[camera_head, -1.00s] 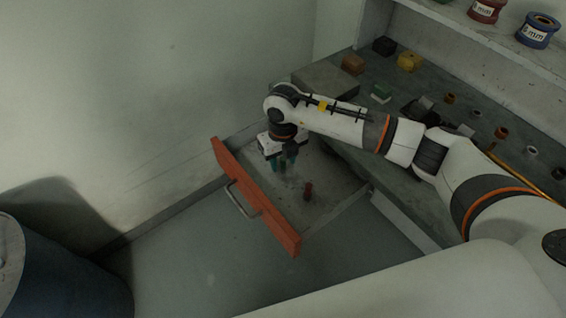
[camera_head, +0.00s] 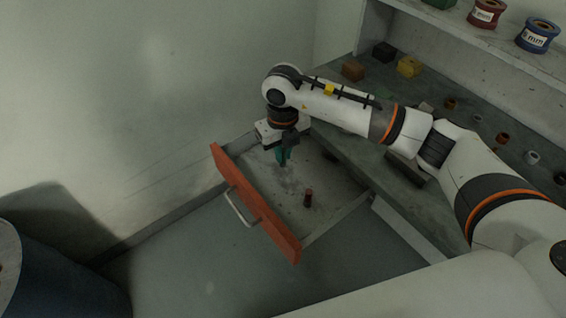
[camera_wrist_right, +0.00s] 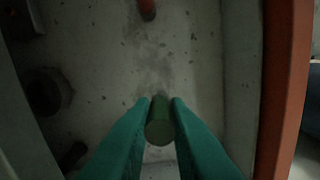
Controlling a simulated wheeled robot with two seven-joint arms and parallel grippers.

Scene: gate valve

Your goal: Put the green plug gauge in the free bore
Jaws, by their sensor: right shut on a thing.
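My right gripper (camera_head: 283,160) points down over the open drawer (camera_head: 258,212), its teal fingers shut on the green plug gauge. In the right wrist view the gauge is a dark green cylinder (camera_wrist_right: 160,122), seen end-on between the fingertips (camera_wrist_right: 160,105). A red plug-like piece (camera_head: 308,198) stands in the drawer to the right of the gripper; it also shows at the top of the right wrist view (camera_wrist_right: 147,9). A dark round shape (camera_wrist_right: 43,92) lies left in that view; I cannot tell whether it is a bore or a ring. My left gripper is not in view.
The drawer's orange front and side walls surround the gripper. The bench (camera_head: 440,150) carries a black block (camera_head: 384,51), a yellow block (camera_head: 409,66), a brown block (camera_head: 352,70) and small rings. Spools (camera_head: 487,13) sit on the shelf. My right arm hides part of the bench.

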